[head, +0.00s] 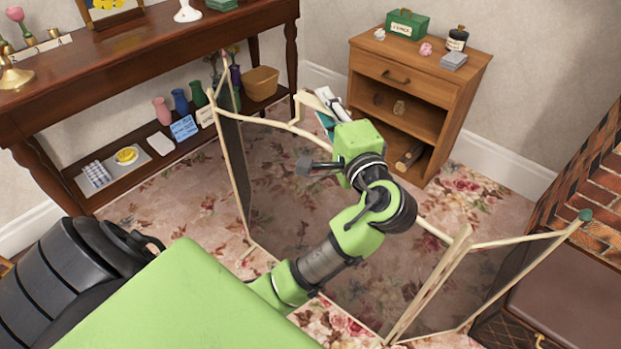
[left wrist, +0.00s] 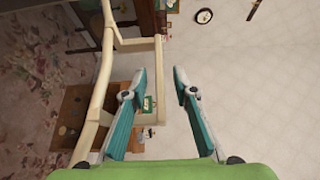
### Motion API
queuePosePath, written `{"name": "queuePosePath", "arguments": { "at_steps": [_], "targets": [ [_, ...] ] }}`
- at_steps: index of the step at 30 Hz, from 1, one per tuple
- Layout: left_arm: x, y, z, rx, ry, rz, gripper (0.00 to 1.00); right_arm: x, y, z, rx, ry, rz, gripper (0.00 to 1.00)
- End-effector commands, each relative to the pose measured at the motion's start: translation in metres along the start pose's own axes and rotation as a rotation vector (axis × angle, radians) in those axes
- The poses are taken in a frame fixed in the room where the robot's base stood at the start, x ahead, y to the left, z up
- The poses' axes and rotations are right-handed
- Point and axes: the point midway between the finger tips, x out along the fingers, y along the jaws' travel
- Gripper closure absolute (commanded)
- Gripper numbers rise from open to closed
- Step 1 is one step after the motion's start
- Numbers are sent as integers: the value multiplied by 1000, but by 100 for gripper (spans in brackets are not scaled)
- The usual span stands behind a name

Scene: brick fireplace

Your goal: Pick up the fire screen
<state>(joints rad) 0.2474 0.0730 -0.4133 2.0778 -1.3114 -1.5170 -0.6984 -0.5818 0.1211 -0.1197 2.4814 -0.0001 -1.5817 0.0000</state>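The fire screen (head: 300,215) stands unfolded on the carpet, with dark mesh panels and a cream frame. Its raised cream handle is at the top of the middle panel, partly hidden by my left arm in the head view. My left gripper (head: 327,106) is at that handle. In the left wrist view, its teal fingers (left wrist: 161,74) are spread, and the outer bar of the cream handle (left wrist: 158,55) shows between them. I cannot tell how deep the bar sits between the fingers. My right gripper is not in view.
A long wooden table (head: 120,62) with vases and a basket (head: 262,82) on its lower shelf stands at left. A small wooden cabinet (head: 418,62) stands behind the screen. The brick fireplace (head: 592,165) and a brown padded box (head: 575,295) are at right.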

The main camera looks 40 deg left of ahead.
Motion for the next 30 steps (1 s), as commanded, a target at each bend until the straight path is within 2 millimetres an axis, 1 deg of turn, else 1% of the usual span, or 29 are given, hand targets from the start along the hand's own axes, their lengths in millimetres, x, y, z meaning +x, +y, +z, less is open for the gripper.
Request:
{"name": "queuePosePath", "arguments": {
  "at_steps": [1, 3, 8, 9, 16, 20, 21, 24, 30],
  "targets": [
    [0, 0, 0, 0, 0, 0, 84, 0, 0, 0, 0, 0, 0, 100],
    [0, 0, 0, 0, 0, 0, 100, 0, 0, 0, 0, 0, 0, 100],
    [0, 0, 0, 0, 0, 1, 100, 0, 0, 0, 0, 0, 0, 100],
    [0, -5, 0, -4, 1, -11, 100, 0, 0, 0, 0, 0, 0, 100],
    [0, -6, 0, -4, 1, -9, 100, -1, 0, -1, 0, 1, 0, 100],
    [0, -17, 0, -8, 1, -10, 100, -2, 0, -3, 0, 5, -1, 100],
    [0, -23, 0, -9, 1, -11, 100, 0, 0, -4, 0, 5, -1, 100],
    [-1, -38, 0, -10, 1, -11, 100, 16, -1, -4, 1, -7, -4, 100],
    [-1, -67, 0, -11, 1, -12, 100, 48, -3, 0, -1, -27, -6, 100]
  ]
}}
